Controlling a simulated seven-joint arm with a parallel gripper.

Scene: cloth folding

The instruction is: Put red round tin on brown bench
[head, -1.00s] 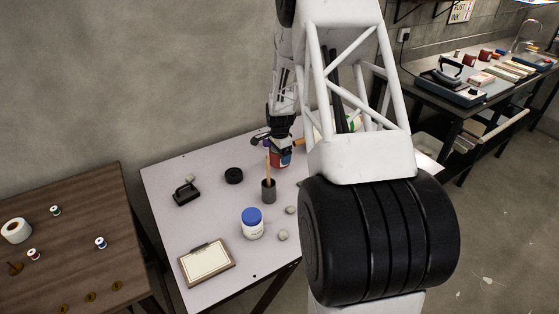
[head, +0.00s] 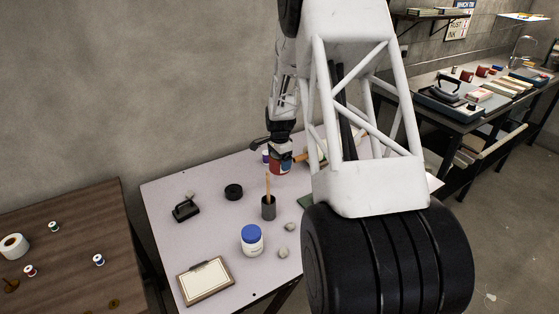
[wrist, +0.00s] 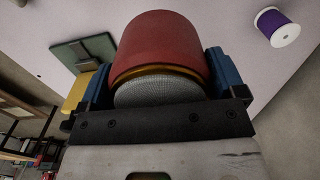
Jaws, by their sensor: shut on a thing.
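The red round tin (wrist: 160,48) is between the two blue fingers of my gripper (wrist: 160,80) in the wrist view. The fingers are shut on its sides. In the head view, the tin (head: 281,168) is just under my gripper (head: 280,158), at the far part of the white table (head: 215,225), partly hidden by the fingers. The brown bench (head: 65,225) stands at the left of the head view, apart from the white table.
A brush holder (head: 268,207), a blue-lidded jar (head: 252,240), a black tape roll (head: 234,191), a black stamp-like tool (head: 185,209) and a clipboard (head: 205,280) stand on the white table. A tape roll (head: 13,246) and several small spools are on the bench, with bare wood between.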

